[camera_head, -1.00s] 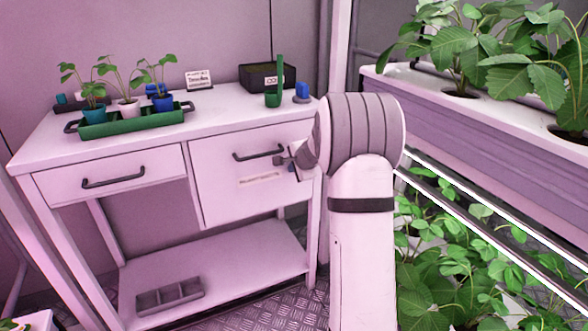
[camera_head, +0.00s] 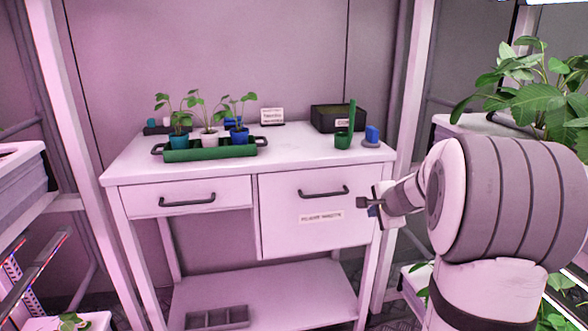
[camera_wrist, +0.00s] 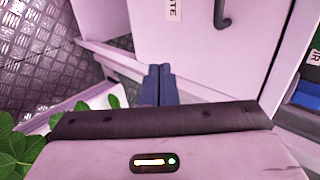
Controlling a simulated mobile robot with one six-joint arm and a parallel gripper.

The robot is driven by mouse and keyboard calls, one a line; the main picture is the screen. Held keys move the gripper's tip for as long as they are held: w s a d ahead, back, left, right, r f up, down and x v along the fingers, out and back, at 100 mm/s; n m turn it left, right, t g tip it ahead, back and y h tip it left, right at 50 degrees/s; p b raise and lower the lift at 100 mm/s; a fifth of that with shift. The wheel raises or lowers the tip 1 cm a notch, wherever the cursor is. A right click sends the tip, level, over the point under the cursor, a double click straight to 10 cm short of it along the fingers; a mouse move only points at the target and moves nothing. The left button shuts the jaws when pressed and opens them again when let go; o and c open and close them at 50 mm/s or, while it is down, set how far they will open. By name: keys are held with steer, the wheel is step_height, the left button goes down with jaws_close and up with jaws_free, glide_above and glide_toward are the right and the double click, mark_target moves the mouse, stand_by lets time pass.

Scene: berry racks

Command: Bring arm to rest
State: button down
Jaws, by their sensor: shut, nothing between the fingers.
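My arm is on the right of the head view, bent, with its end pointing left towards the white workbench. My gripper (camera_head: 367,203) shows in front of the bench's right drawer front, near its right side; whether it touches cannot be told. In the wrist view my gripper's two dark blue fingers (camera_wrist: 157,71) are together with nothing between them. The drawer front with its dark handle (camera_wrist: 222,12) lies beyond the fingertips in that view.
On the workbench (camera_head: 290,158) stand a green tray (camera_head: 210,154) with several potted seedlings, a black box (camera_head: 325,118), a green pot (camera_head: 343,139) and a blue item (camera_head: 372,134). A grey divided tray (camera_head: 216,318) lies on the lower shelf. Plant racks flank both sides.

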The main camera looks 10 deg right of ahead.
steer(key=s+a+r+n+g+y+p, duration=0.2)
steer(key=s+a+r+n+g+p, duration=0.2)
steer(key=s+a+r+n+p, duration=0.85)
steer(key=s+a+r+n+g+p, duration=0.1)
steer(key=s+a+r+p, duration=0.1)
steer(key=s, duration=0.4)
steer(key=s+a+r+n+g+h+p, duration=0.1)
steer(key=s+a+r+n+p, duration=0.1)
steer(key=s+r+p, duration=0.3)
steer(key=s+a+r+n+h+p, duration=0.1)
steer(key=s+a+r+n+p, duration=0.1)
steer(key=s+p, duration=0.3)
steer(key=shift+s+r+g+p, duration=0.4)
steer(key=shift+s+r, duration=0.25)
steer(key=shift+s, duration=0.6)
